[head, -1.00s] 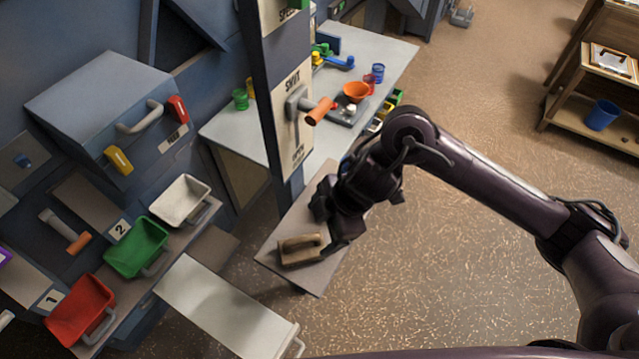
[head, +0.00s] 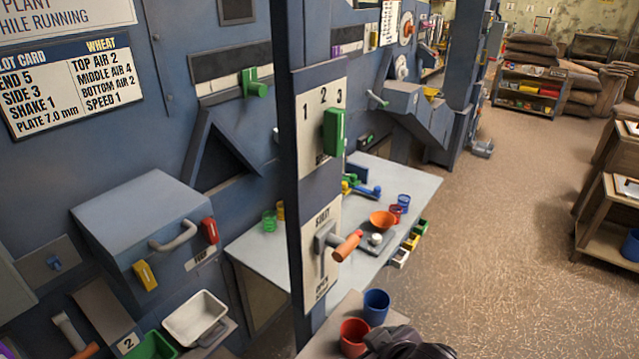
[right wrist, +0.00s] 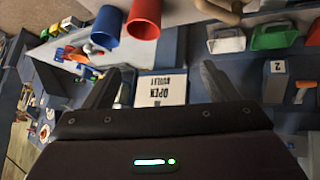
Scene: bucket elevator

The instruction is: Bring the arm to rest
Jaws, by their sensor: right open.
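My right gripper (right wrist: 160,82) shows in the right wrist view with its two dark fingers spread apart and nothing between them. Beyond the fingers is a white panel marked OPEN (right wrist: 162,92). In the head view, only a dark piece of my right arm (head: 408,345) shows at the bottom edge, just right of a red cup (head: 353,338). The gripper's fingers are not clear there. My left gripper is in neither view.
A blue cup (head: 376,305) stands beside the red cup on a small table. A grey worktable (head: 400,180) holds an orange bowl (head: 382,221) and small cups. Open floor (head: 500,230) lies right.

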